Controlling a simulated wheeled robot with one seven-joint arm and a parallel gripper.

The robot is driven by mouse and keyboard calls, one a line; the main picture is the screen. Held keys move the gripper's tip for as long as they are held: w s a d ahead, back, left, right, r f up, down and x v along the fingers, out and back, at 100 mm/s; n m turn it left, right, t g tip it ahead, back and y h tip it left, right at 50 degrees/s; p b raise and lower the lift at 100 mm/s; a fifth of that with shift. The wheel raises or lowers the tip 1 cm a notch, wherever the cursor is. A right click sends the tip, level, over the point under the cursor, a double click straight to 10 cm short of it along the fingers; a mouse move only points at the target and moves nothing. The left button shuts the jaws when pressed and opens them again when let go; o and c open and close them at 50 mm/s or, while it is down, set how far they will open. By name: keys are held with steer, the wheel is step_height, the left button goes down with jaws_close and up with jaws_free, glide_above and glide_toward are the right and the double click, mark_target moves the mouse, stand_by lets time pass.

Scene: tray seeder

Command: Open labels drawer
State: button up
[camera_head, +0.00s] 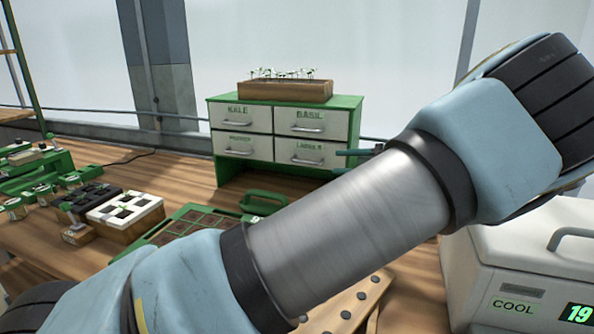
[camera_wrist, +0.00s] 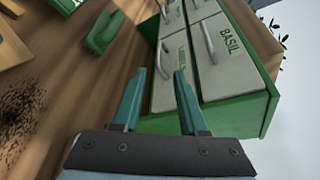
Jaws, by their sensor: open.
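The labels drawer (camera_head: 302,149) is the lower right of several white drawers in a green cabinet (camera_head: 357,104), and it looks closed. Its grey bar handle (camera_head: 307,161) also shows in the wrist view (camera_wrist: 163,60). My gripper (camera_wrist: 160,74) is open and empty, its two teal fingers pointing at the drawer front. In the wrist view the handle appears between the fingertips; how near they are in depth I cannot tell. In the head view the fingertips (camera_head: 347,153) show just right of the handle. My arm hides the rest of the gripper.
A wooden planter (camera_head: 285,90) with seedlings stands on the cabinet. The basil drawer (camera_head: 311,123) is directly above the labels drawer. A green-handled tray (camera_head: 187,214) and a white cell tray (camera_head: 125,215) lie on the wooden bench. A white cooler (camera_head: 515,258) stands at right.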

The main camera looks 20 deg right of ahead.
mark_target(308, 162)
steer(key=p+x, duration=0.3)
steer(key=x, duration=0.7)
steer(key=shift+w, duration=0.1)
steer(key=shift+w+a+f, duration=0.3)
steer(key=shift+w+a, duration=0.05)
steer(key=shift+w, duration=0.15)
steer(key=shift+c, duration=0.4)
jaws_close()
stand_by(0.4)
